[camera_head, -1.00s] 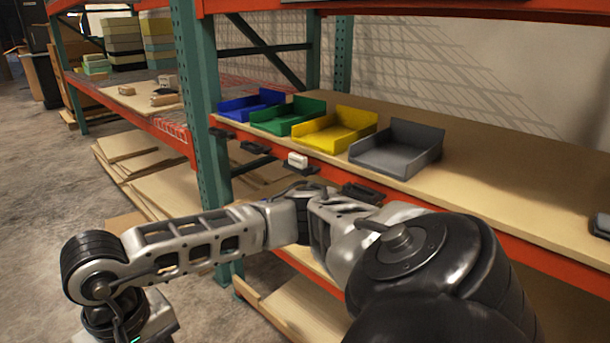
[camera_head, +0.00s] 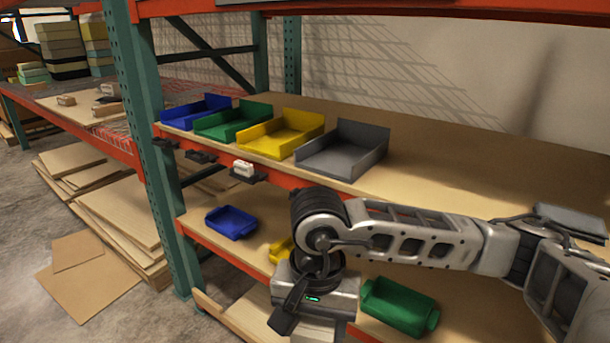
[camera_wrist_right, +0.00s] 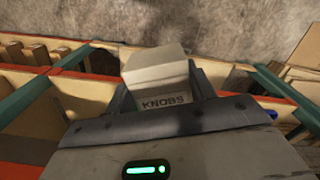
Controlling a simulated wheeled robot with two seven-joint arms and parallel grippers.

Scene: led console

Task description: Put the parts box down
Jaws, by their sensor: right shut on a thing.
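The parts box (camera_wrist_right: 156,70) is a pale block marked KNOBS, held between the fingers of my right gripper (camera_wrist_right: 152,98) in the right wrist view. In the head view my right gripper (camera_head: 300,318) hangs low in front of the rack, and a pale piece of the box (camera_head: 318,331) shows at the bottom edge. The gripper hides part of the lower shelf. On the upper shelf stand open trays in a row: blue (camera_head: 196,112), green (camera_head: 233,121), yellow (camera_head: 281,134) and grey (camera_head: 343,150). My left gripper is not in view.
A small white box (camera_head: 243,168) sits on a black holder at the upper shelf's front edge. On the lower shelf are a blue bin (camera_head: 231,222), a partly hidden yellow bin (camera_head: 282,250) and a green bin (camera_head: 400,306). A green post (camera_head: 150,150) stands left.

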